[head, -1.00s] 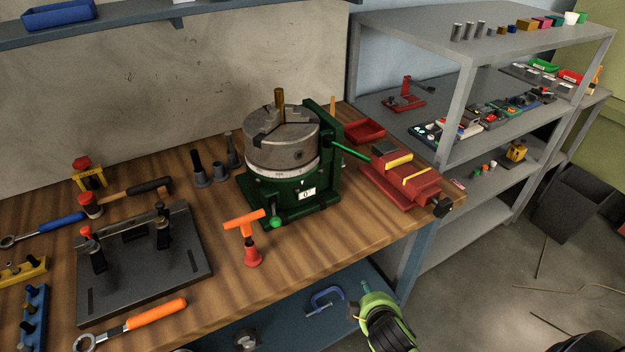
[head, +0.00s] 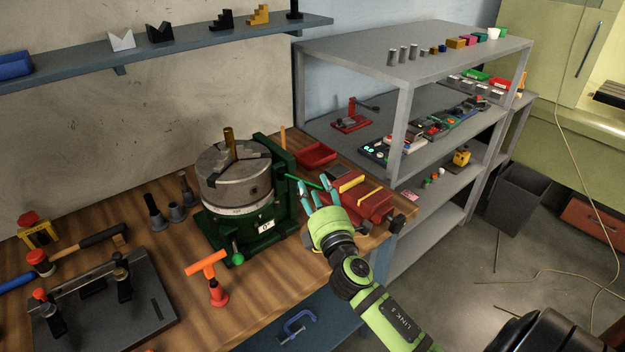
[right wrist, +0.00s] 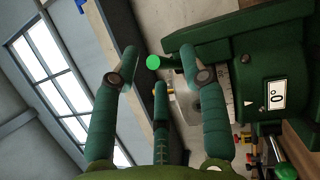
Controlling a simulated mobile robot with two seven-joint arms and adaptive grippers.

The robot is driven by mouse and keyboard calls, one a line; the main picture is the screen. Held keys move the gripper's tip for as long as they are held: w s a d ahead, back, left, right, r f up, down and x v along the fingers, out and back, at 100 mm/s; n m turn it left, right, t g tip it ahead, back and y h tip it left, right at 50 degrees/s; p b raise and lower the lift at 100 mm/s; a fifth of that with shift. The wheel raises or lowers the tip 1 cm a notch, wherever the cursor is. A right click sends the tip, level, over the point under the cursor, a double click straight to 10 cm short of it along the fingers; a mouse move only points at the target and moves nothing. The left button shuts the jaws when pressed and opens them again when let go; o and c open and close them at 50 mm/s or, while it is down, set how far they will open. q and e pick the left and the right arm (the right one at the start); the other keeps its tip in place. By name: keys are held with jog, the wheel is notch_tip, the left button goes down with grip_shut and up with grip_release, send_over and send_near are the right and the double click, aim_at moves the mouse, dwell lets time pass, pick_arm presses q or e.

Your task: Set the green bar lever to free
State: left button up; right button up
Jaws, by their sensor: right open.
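The green bar lever (head: 296,180) sticks out from the right side of the dark green rotary table (head: 262,216) in the head view, angled slightly down to the right. Its bright round end (right wrist: 154,62) shows in the right wrist view. My right gripper (head: 317,190) is open around the lever's outer end; in the right wrist view the open fingers (right wrist: 160,68) stand on both sides of that end, with no clear grip on it. Part of the lever is hidden by the fingers. My left gripper is not in view.
A red vise (head: 372,204) stands close to the right of my gripper, and a red tray (head: 316,156) lies behind it. A green ball-knob lever (head: 238,258) and an orange T-handle tool (head: 214,282) are at the front. Grey shelves (head: 400,70) rise at the back right.

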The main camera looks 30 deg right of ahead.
jog(key=shift+x, duration=1.2)
grip_shut()
